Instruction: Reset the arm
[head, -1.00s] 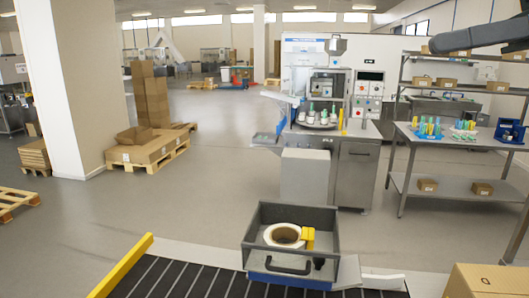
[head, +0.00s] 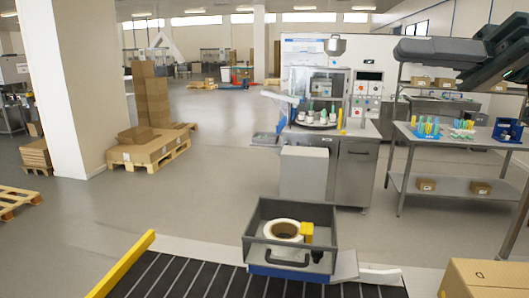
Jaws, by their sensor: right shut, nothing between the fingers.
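My right arm comes in at the top right of the head view. Its dark grey right gripper (head: 404,50) points left, in the air in front of the shelf rack. The gripper is shut and holds nothing. It is apart from the filling machine (head: 358,150) on its left and high above the steel table on the right. My left arm and left gripper are not in view.
A grey bin (head: 325,222) with a white roll (head: 282,232) stands by the black conveyor (head: 190,280). A steel table (head: 470,150) with coloured tubes and a blue box (head: 508,130) is at right. A carton (head: 485,278) is at bottom right.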

